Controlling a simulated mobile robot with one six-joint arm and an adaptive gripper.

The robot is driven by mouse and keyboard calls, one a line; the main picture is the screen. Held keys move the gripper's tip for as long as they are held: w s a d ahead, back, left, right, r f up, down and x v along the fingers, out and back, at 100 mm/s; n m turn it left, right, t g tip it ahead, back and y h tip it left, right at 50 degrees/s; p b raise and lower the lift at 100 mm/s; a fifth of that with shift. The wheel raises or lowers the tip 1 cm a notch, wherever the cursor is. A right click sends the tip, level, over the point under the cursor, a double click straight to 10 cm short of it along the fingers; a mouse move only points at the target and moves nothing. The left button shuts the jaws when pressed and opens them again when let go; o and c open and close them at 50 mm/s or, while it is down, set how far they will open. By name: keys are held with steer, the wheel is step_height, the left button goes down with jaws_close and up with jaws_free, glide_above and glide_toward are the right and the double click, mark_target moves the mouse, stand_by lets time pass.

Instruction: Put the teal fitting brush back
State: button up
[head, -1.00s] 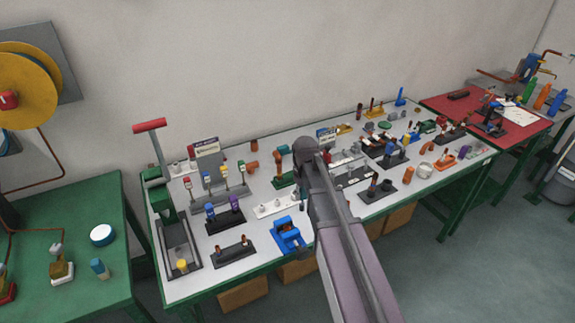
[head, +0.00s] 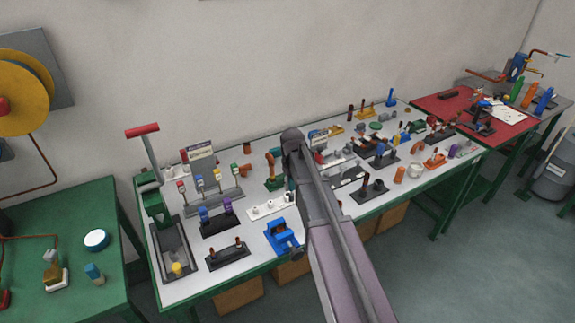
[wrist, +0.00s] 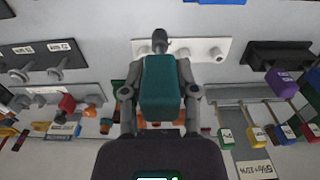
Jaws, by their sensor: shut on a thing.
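The teal fitting brush (wrist: 160,85) is between the fingers of my gripper (wrist: 160,92) in the wrist view. Its teal block-shaped handle fills the gap, and a dark, narrow end points up in the picture. That end overlaps a white rack (wrist: 203,48) with round white sockets. I cannot tell whether the tip touches the rack or is in a socket. The white rack also shows in the head view (head: 270,208), left of my arm. The gripper's fingertips and the brush are hidden behind my arm there.
A dark rack (head: 222,226) with blue and purple pieces stands left of the white rack. A blue vise-like block (head: 281,237) stands in front of it. A rack of upright coloured-top brushes (head: 212,197) is behind. Many fittings crowd the table to the right.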

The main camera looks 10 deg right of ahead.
steer(key=w+r+p, duration=0.1)
steer(key=w, duration=0.7)
steer(key=shift+w+d+r, duration=0.2)
steer(key=shift+d+r, duration=0.05)
steer(key=shift+f, duration=0.1)
steer(key=shift+w+f+b, duration=0.1)
steer(key=shift+f+b, duration=2.05)
steer(key=shift+f, duration=0.05)
steer(key=shift+f, duration=0.1)
steer(key=shift+f+b, duration=2.65)
steer(key=shift+b, duration=0.15)
steer(key=o, duration=1)
